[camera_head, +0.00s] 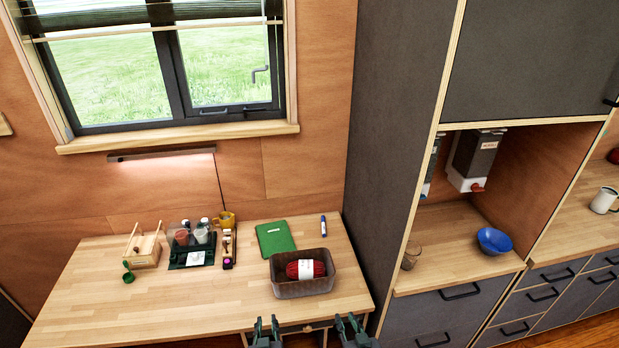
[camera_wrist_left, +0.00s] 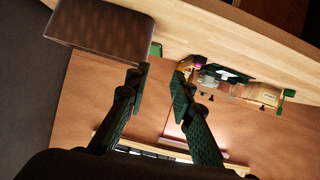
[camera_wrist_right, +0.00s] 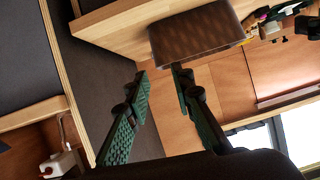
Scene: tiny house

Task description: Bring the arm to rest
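My left gripper (camera_head: 266,326) is at the bottom edge of the head view, by the desk's front edge. Its two green fingers stand apart with nothing between them, as the left wrist view (camera_wrist_left: 161,75) also shows. My right gripper (camera_head: 348,322) is just right of it, by the desk's front right corner. Its fingers are apart and empty in the right wrist view (camera_wrist_right: 160,76). Most of both arms is out of view.
A tall grey cabinet (camera_head: 395,130) stands right. The desk's front left is clear.

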